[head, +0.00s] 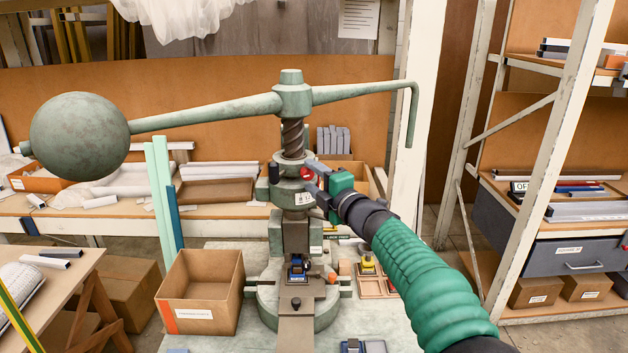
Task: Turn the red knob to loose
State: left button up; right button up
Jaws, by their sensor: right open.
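The green fly press (292,101) stands in the middle of the head view, with a ball weight (79,135) at the left end of its arm. The red knob (307,174) is on the press collar, just below the screw. My right gripper (315,184) is at the knob, coming in from the right, and is open. Its fingers are small and partly hidden, so I cannot tell whether they touch the knob. A small white label (304,198) sits just below the knob. My left gripper is not in view.
An open cardboard box (200,292) stands left of the press base. A wooden tray (375,285) with a yellow item lies right of it. The press handle (413,115) hangs down at upper right. A white post (412,120) and shelves (565,205) stand to the right.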

jog(key=b+v, duration=0.4)
jog(key=v, duration=1.2)
jog(key=shift+s+d, duration=0.25)
jog(key=shift+s, duration=0.05)
jog(key=shift+f, duration=0.15)
jog(key=s+d+f+m+g+h, duration=0.25)
jog(key=d+f+m, duration=0.2)
jog(key=f, duration=0.35)
jog(key=s+d+f+m+g+h, duration=0.1)
jog(key=s+d+f+m+h, duration=0.2)
jog(key=f+m, duration=0.45)
jog(key=s+d+f+m+g+h, duration=0.2)
jog(key=d+f+m+h, duration=0.15)
jog(key=f, duration=0.55)
jog(key=s+f+m+g, duration=0.3)
jog(key=s+f, duration=0.4)
jog(key=s, duration=0.3)
jog(key=s+f+m+g, duration=0.4)
jog(key=s+f, duration=0.4)
jog(key=s, duration=0.2)
jog(key=shift+s+a+m, duration=0.35)
jog(key=shift+s+m, duration=0.05)
jog(key=shift+m, duration=0.45)
